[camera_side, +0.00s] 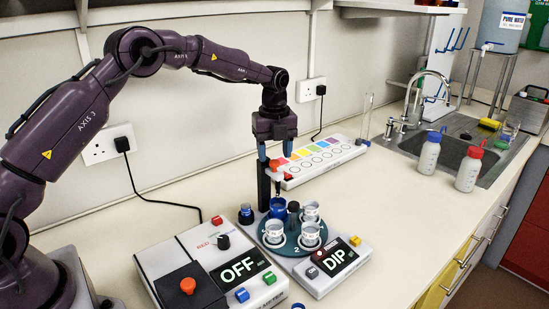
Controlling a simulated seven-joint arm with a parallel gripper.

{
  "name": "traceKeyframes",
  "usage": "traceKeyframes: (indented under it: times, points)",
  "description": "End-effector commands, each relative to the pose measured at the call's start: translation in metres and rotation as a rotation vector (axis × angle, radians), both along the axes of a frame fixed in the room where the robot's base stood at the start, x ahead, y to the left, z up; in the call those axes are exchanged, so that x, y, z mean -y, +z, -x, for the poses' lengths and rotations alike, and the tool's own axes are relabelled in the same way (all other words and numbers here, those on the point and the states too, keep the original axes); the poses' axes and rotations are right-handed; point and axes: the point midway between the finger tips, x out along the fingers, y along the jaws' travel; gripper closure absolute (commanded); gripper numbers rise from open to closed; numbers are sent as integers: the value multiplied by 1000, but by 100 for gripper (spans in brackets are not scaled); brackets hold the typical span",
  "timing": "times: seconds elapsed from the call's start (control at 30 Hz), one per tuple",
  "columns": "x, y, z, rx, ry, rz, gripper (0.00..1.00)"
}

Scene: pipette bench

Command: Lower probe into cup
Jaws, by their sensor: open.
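My gripper (275,154) is open, with its two blue fingers pointing down just above a small red part (276,163) at the top of a black post (263,187). I cannot tell whether the fingers touch the red part. A thin dark probe (277,187) seems to hang from it over the turntable. The teal round turntable (292,247) holds white cups, at the back right (311,211), front right (310,233) and front left (273,232), and a blue cup (278,208) at the back, below the probe. A dark knob (293,212) stands in the middle.
The turntable's base has a display reading DIP (337,259). A colour-chart strip (316,159) lies behind the post.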

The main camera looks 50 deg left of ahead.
Motion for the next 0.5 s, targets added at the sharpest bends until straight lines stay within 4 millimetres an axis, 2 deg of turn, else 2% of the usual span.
traceKeyframes:
  times: [0.2,0.5]
  points:
    - [0,-20,0,1,0,0,46]
    - [0,-21,0,1,0,-1,46]
